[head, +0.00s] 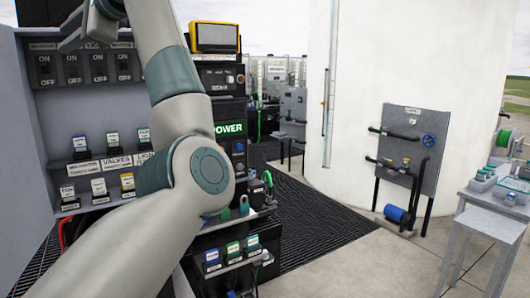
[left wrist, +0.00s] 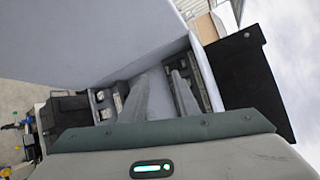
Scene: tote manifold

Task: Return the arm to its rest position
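My left arm (head: 180,110) rises from the bottom left of the head view and bends up past the cabinet. Its left gripper (head: 70,32) is at the top left, in front of the upper switch panel, and partly cut off by the frame's top edge. In the left wrist view the two grey fingers of the left gripper (left wrist: 157,78) stand apart with nothing seen between them. My right gripper is in neither view.
A grey cabinet with ON/OFF switches (head: 72,68) and labelled shelves stands close behind my left arm. A black rack with a POWER sign (head: 230,128) is beside it. A valve panel (head: 407,150) and a grey table (head: 485,222) stand to the right. Open floor lies between.

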